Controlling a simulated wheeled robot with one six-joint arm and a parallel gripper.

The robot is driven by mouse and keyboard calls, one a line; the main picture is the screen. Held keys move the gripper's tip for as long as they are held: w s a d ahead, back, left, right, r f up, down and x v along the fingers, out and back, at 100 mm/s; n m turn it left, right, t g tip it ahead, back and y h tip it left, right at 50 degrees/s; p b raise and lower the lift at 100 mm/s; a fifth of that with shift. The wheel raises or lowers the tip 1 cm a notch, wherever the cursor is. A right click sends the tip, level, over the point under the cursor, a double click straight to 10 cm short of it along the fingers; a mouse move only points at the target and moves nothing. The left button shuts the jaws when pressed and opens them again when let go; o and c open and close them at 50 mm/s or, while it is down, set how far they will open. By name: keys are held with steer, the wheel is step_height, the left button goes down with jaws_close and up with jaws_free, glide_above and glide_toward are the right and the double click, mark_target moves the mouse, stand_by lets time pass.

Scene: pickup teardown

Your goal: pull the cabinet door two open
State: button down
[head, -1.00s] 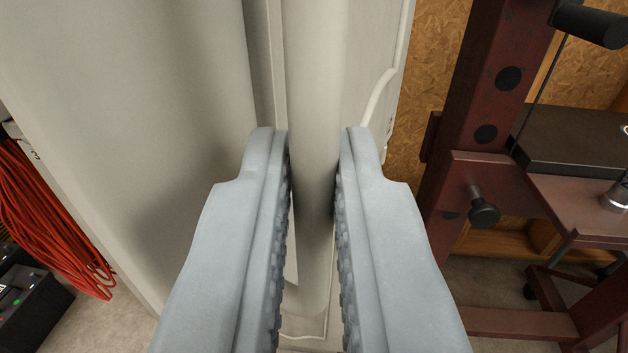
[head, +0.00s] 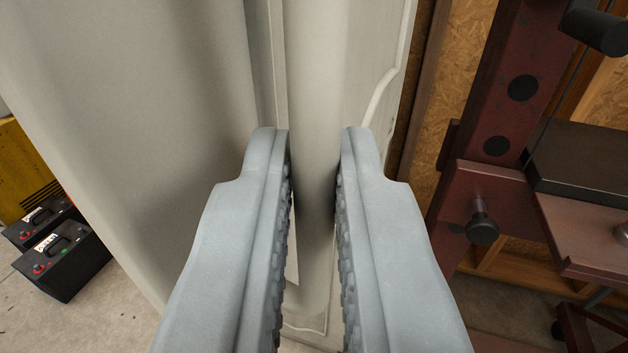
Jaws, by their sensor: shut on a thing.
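The cabinet door (head: 160,120) is a large pale grey-beige panel filling the left and upper part of the head view. A rounded upright edge or bar of the same colour (head: 317,80) runs down between my fingers. My gripper (head: 315,145) is shut on this upright piece, one grey finger on each side. Which part of the door the piece is, edge or handle, I cannot tell. The rest of the cabinet is mostly hidden behind the panel and my fingers.
A dark red press frame (head: 490,150) with a knob (head: 481,228) and a dark slab (head: 580,160) stands close on the right. Black batteries (head: 62,258) lie on the floor at left, beside a yellow thing (head: 25,170). Pale floor shows at lower left.

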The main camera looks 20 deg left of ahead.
steer(key=c, duration=1.5)
jaws_free()
steer(key=shift+f, duration=0.1)
steer(key=v, duration=1.7)
steer(key=shift+s+d, duration=0.1)
steer(key=shift+d, duration=0.05)
